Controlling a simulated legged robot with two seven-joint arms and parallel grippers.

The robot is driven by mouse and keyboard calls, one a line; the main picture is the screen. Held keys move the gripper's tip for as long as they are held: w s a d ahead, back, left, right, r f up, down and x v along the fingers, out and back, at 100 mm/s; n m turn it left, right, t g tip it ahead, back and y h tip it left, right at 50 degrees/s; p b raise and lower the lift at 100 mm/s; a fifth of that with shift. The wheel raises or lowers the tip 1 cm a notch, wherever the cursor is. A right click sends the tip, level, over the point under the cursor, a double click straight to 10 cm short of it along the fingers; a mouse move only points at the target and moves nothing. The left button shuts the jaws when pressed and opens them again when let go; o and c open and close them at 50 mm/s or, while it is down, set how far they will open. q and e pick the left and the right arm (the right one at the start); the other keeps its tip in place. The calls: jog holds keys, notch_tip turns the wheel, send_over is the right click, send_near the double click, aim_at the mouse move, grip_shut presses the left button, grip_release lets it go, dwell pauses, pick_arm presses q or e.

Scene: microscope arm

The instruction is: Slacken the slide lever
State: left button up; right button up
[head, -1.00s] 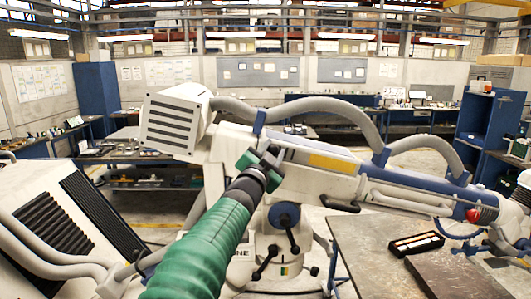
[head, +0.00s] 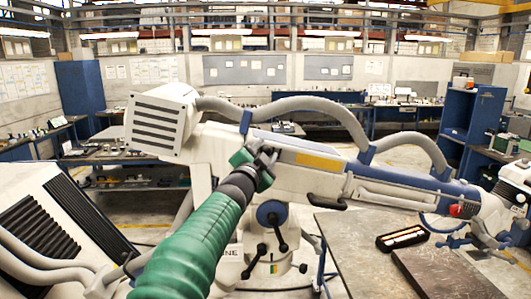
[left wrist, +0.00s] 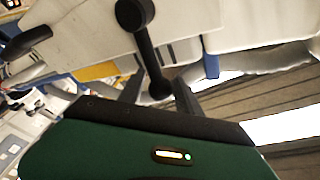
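The slide lever (left wrist: 148,50) seems to be the black lever in the left wrist view, running from a round hub (left wrist: 134,13) on the pale arm housing to a rounded end. That rounded end lies between the two fingertips of my left gripper (left wrist: 160,92), with gaps visible on either side. The fingers are apart. In the head view my left gripper (head: 262,162) is at the side of the white microscope arm (head: 330,172), left of its yellow label. There it mostly hides the lever. My right gripper is not in view.
A black handle (head: 326,202) sticks out below the arm. Black clamp knobs (head: 272,216) sit on the stand beneath. A metal bench (head: 350,240) at right holds a dark case (head: 402,238). Grey hoses (head: 310,105) loop above the arm. A slatted white housing (head: 50,235) stands at left.

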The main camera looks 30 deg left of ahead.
pick_arm(q)
jog(key=shift+o, duration=0.7)
jog(key=shift+a, duration=0.1)
jog(key=shift+s+f, duration=0.1)
jog(key=shift+s, duration=0.1)
jog(key=s+d+b, duration=0.1)
jog(key=s+b, duration=0.3)
jog(key=s, duration=0.4)
jog(key=s+d+f+b, duration=0.1)
jog(key=s+b, duration=0.4)
jog(key=s, duration=0.3)
jog(key=shift+d+f, duration=0.3)
jog(key=shift+w, duration=0.1)
